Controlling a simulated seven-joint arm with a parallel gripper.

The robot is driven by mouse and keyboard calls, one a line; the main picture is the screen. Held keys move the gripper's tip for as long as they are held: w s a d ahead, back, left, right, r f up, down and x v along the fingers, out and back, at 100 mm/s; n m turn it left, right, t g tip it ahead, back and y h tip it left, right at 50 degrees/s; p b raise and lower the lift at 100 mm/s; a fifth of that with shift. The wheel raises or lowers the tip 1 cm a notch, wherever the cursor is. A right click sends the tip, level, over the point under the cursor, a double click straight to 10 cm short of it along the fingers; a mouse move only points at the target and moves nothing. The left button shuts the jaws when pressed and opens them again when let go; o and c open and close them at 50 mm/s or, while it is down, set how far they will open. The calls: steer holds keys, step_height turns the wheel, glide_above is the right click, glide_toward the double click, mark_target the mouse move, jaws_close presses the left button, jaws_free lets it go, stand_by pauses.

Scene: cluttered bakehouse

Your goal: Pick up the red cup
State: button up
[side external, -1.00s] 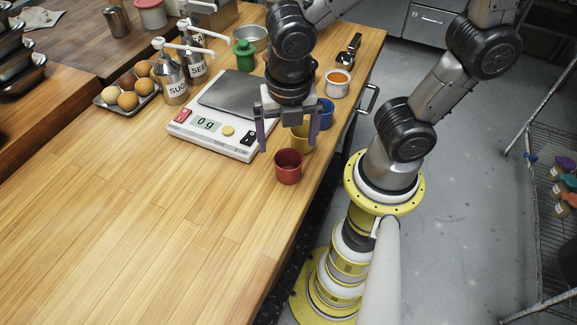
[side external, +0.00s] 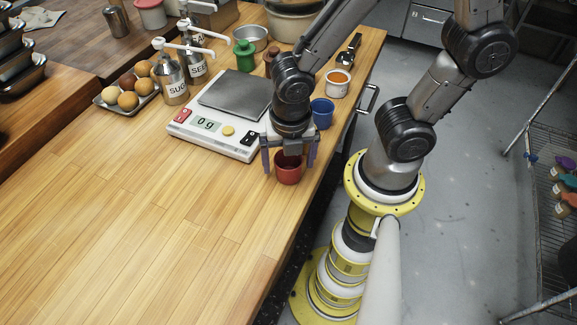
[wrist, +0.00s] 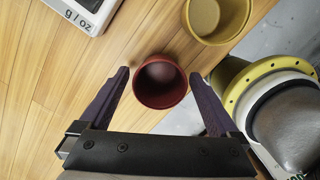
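The red cup (side external: 288,175) stands upright on the wooden worktop near its right edge, in front of the scale. It also shows in the wrist view (wrist: 160,82), with its opening facing the camera. My gripper (side external: 290,170) is above and around the cup, pointing down. In the wrist view my gripper (wrist: 160,80) is open, with one dark purple finger on each side of the cup. Small gaps show between the fingers and the cup there. The cup's upper back is partly hidden by my gripper in the side view.
A yellow cup (wrist: 217,15) stands close to the red cup. A blue cup (side external: 322,113) and a white cup (side external: 337,84) stand farther back. The scale (side external: 215,142) is to the left. The worktop (side external: 150,230) in front is clear.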

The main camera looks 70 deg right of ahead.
steer(key=c, duration=1.2)
steer(key=shift+o, duration=0.2)
steer(key=shift+r, duration=0.1)
